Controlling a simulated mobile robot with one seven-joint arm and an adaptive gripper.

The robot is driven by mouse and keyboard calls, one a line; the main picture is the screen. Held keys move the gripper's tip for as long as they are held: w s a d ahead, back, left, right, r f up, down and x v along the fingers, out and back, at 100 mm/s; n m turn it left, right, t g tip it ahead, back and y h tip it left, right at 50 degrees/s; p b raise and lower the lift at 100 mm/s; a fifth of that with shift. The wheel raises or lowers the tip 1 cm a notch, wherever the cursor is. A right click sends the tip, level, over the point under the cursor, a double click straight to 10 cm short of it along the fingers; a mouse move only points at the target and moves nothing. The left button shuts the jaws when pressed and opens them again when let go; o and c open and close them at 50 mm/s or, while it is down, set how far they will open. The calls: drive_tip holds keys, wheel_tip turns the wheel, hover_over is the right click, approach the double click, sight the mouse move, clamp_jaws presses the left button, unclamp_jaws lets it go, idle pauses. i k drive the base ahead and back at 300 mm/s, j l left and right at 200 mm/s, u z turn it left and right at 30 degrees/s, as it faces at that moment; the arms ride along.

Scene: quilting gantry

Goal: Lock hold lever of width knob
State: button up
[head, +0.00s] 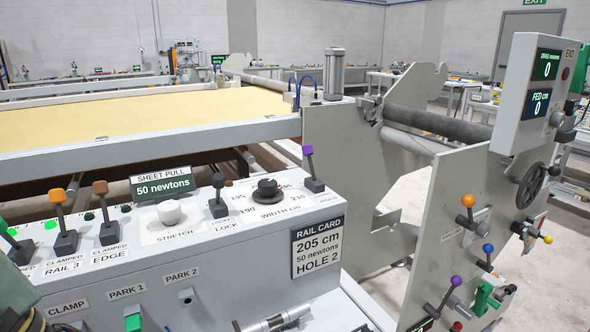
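The hold lever (308,159) has a purple knob on a dark stem and base. It stands nearly upright, leaning slightly back, at the right end of the sloping control panel, beside a partly hidden label. The black width knob (267,189) is to its left, above the WIDTH label, with a scale of numbers around it that is partly covered. Which lever position is locked is not clear. My gripper's fingertips are not in view; a dark shape at the lower left edge may be part of my arm, and nothing touches the lever.
Left of the width knob are a black lock lever (218,197), a white stretch knob (168,212) and two orange-brown knobbed clamp levers (60,223) (101,214). A rail card (318,246) reads 205 cm, 50 newtons, hole 2. A grey side plate (345,150) rises behind the panel's right end.

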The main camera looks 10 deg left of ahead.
sight(310, 162)
drive_tip(key=i+l+u, duration=0.1)
drive_tip(key=l+u, duration=0.15)
drive_tip(key=u, duration=0.15)
drive_tip(key=l+u, duration=0.25)
drive_tip(key=u, duration=0.2)
drive_tip(key=l+u, duration=0.35)
drive_tip(key=l, duration=0.85)
